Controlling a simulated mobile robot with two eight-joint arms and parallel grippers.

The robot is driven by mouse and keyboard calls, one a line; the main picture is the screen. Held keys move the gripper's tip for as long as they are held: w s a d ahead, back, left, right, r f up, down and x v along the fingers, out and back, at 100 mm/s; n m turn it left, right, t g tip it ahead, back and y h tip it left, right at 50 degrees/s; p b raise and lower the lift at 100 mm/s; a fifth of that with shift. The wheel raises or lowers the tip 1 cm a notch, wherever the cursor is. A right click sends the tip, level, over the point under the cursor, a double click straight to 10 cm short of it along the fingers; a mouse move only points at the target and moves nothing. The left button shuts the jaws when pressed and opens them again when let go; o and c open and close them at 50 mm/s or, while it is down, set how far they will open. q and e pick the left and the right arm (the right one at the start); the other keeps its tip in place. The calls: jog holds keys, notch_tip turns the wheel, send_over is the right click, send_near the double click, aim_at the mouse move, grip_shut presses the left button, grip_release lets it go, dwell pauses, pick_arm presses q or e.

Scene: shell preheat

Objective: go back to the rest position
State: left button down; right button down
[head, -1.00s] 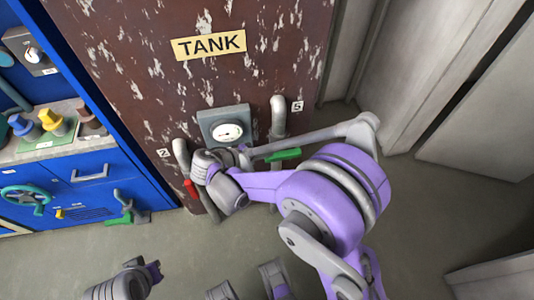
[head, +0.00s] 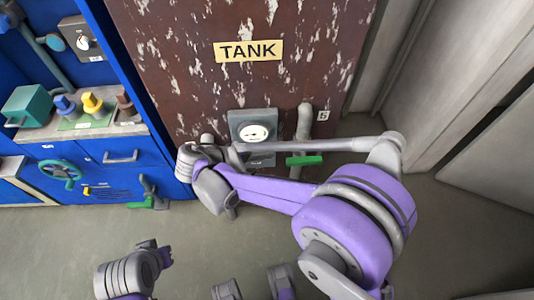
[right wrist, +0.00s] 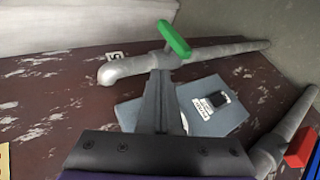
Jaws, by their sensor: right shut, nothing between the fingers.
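The right arm reaches in from the right of the head view, in front of the brown TANK panel (head: 190,60). My right gripper shows in the right wrist view (right wrist: 160,76), shut and empty. There its fingers overlap the grey gauge box (right wrist: 213,106), and I cannot tell the gap to it. In the head view the right fingers are not clearly seen. Part of my left arm shows at the bottom left, but its gripper is not in view.
The gauge (head: 257,132) sits beside a pipe with a green handle (head: 304,160). A red-handled pipe (right wrist: 300,148) shows in the right wrist view. A blue cabinet (head: 105,178) with a green wheel (head: 60,174) stands left. The floor (head: 440,240) at right is clear.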

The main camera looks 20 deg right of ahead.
dwell(0.3)
jog(key=s+d+r+m+t+y+p, duration=0.1)
jog(key=s+d+r+y+p, duration=0.1)
jog(key=s+r+y+p, duration=0.3)
jog(key=s+d+r+m+t+y+p, duration=0.1)
jog(key=s+r+y+p, duration=0.4)
jog(key=s, duration=0.5)
jog(key=shift+s+d+r+t+y+p, duration=0.15)
jog(key=shift+d+r+t+y+p, duration=0.2)
jog(key=shift+d+y+p, duration=0.3)
jog(key=shift+d+f, duration=0.1)
jog(key=shift+f, duration=0.05)
